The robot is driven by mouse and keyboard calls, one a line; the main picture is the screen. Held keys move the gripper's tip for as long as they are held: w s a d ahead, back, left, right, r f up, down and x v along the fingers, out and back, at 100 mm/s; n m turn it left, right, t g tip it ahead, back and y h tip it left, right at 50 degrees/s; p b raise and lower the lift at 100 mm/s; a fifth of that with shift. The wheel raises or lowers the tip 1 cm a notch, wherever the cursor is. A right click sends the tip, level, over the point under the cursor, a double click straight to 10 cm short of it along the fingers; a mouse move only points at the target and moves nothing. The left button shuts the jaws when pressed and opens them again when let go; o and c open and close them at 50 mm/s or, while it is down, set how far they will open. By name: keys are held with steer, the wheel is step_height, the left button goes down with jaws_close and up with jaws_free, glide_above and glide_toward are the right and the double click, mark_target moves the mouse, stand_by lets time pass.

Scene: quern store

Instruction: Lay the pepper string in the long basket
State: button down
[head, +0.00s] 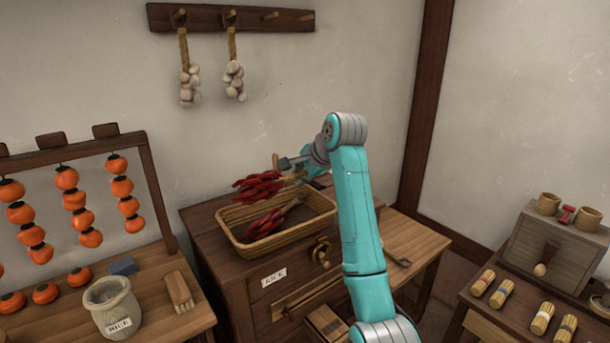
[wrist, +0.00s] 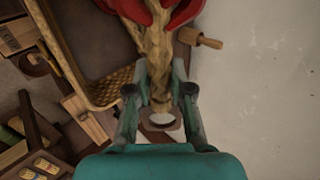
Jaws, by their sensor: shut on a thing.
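The long basket (head: 288,240) is woven and tan, and stands on top of a dark wooden cabinet. One red pepper string (head: 266,222) lies inside it. My gripper (head: 287,163) is above the basket's far side, near the wall. It is shut on the pale braid of another pepper string, whose red peppers (head: 258,187) are above the back of the basket. In the wrist view the braid (wrist: 155,60) runs between my fingers (wrist: 160,95), with red peppers at the top edge. The basket rim (wrist: 112,93) is to the left there. The far ends of the peppers are cut off.
A wooden peg (wrist: 203,39) sticks out close to the held string. Two garlic strings (head: 188,85) hang from a wall rack. A persimmon rack (head: 85,150) and a rice sack (head: 113,305) are at left. Noodle bundles (head: 502,292) lie on the right table.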

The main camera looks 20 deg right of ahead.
steer(key=shift+f, duration=4.7)
steer(key=shift+c, duration=1.7)
jaws_free()
steer(key=shift+s+d+r, duration=0.1)
steer(key=shift+w+a+r+v, duration=0.1)
steer(key=shift+w+r+v, duration=0.15)
steer(key=shift+v, duration=1.25)
steer(key=shift+w+a+r+v, duration=0.1)
steer(key=shift+w+r+v, duration=0.15)
steer(key=shift+v, duration=1.25)
steer(key=shift+w+a+r+v, duration=0.1)
steer(key=shift+w+r+v, duration=0.15)
steer(key=shift+v, duration=1.25)
